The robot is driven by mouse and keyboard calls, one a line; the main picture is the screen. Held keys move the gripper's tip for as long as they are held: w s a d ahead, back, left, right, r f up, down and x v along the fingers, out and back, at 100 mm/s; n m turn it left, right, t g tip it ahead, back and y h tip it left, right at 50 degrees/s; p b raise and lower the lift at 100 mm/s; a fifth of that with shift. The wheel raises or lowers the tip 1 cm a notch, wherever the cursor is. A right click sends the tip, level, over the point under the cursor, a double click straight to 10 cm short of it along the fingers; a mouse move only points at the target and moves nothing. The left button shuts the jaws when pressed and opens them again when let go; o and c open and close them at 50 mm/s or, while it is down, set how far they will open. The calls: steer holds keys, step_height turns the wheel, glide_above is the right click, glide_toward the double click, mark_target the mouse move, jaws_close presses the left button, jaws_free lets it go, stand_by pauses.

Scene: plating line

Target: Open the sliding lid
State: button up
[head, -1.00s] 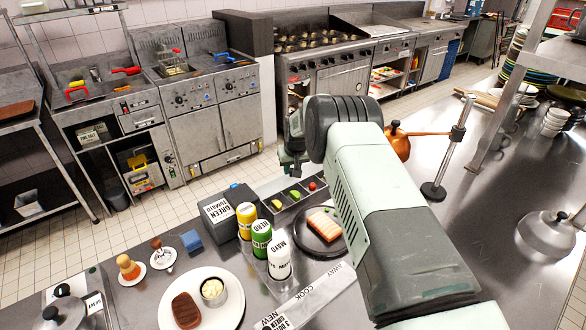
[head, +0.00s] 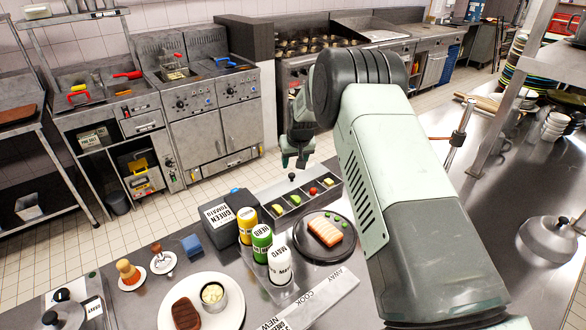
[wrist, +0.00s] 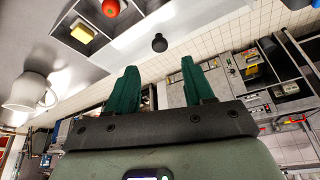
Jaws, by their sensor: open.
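A compartment tray (head: 299,204) with coloured garnishes stands at the back edge of the counter. A black round knob (head: 291,177) stands at its back side. It also shows in the wrist view (wrist: 159,43), just beyond my fingertips and roughly centred between them. The knob looks apart from both fingers.
A dark plate (head: 342,251) with an orange slab and green bits sits in front of the tray. Labelled bottles (head: 262,243) and a dark box (head: 219,223) stand to its left. A white mug (wrist: 28,92) is left in the wrist view. The floor lies behind the counter.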

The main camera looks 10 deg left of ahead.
steer(key=shift+v, duration=1.85)
steer(key=s+d+r+m, duration=0.1)
steer(key=s+d+r, duration=0.35)
steer(key=r, duration=0.35)
steer(key=s+d+r+h, duration=0.1)
steer(key=s+d+r, duration=0.2)
steer(key=s+r, duration=0.35)
steer(key=s+d+r+m, duration=0.1)
steer(key=s+d+r, duration=0.2)
steer(key=r, duration=0.7)
steer(key=s+d+r+t, duration=0.1)
steer(key=s+d+r, duration=0.2)
steer(key=s, duration=0.5)
steer(key=s+d+r, duration=0.3)
steer(key=s, duration=0.4)
steer(key=s+d+f+m, duration=0.1)
steer(key=s+d, duration=0.1)
steer(key=s, duration=0.6)
steer(key=s+d+f+m, duration=0.1)
steer(key=s+d, duration=0.1)
steer(key=s, duration=0.6)
steer(key=shift+f+h, duration=0.2)
steer(key=shift+h, duration=0.2)
